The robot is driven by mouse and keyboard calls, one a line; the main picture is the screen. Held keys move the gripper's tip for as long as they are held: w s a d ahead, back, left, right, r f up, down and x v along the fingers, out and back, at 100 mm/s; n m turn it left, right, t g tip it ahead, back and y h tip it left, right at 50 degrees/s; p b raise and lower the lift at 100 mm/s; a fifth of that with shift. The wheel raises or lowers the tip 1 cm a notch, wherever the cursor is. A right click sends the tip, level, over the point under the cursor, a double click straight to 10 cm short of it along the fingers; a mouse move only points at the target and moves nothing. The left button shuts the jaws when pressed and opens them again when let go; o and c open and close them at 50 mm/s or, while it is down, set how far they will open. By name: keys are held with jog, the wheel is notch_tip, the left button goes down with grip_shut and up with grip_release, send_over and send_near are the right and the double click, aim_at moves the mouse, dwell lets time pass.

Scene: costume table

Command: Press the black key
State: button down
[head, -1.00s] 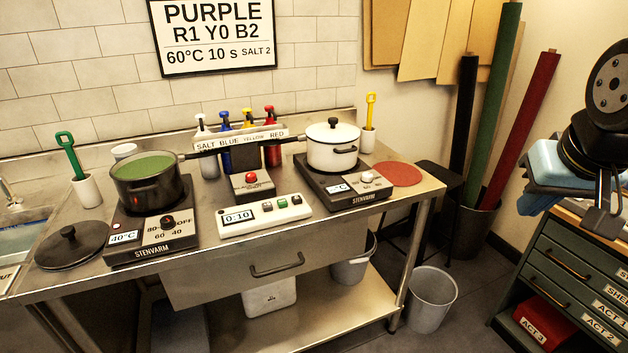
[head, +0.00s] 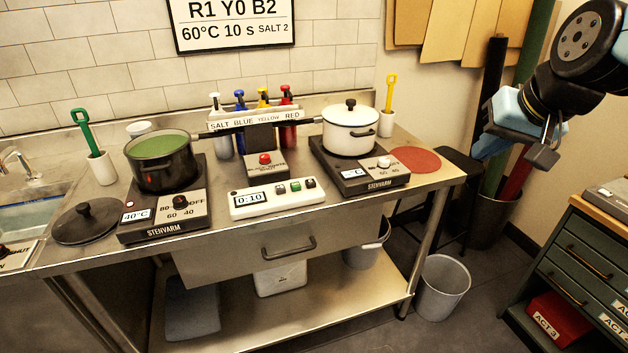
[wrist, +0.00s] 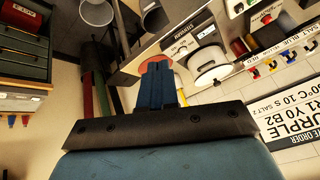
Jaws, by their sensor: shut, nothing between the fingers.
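A white timer box (head: 278,199) reading 0:10 lies near the front edge of the steel table in the head view. It has a small row of keys: a dark key (head: 281,189) at the left, a green one (head: 295,185) in the middle and another at the right, whose colour is hard to tell. My gripper (head: 542,155) is at the upper right in the head view, past the table's right end and well away from the timer. In the wrist view its fingers (wrist: 158,80) are together and empty. I cannot make out the timer's keys in the wrist view.
Behind the timer stands a box with a red button (head: 264,159). A black pot (head: 163,174) of green liquid sits on the left hotplate and a lidded white pot (head: 348,138) on the right one. Their handles reach inward above the middle. A grey bin (head: 442,287) stands on the floor.

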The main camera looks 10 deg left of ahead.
jog(key=w+a+f+y, duration=0.1)
jog(key=w+a+y, duration=0.1)
jog(key=w+a, duration=0.55)
jog(key=m+t, duration=0.1)
jog(key=m, duration=0.1)
send_over(313, 182)
notch_tip(313, 182, down, 10)
jog(key=shift+r+y, duration=0.15)
jog(key=shift+y, duration=0.25)
jog(key=shift+f, duration=0.3)
jog(key=shift+f, duration=0.5)
jog(key=shift+f, duration=0.65)
jog(key=shift+d+f, duration=0.1)
jog(key=shift+f, duration=2.8)
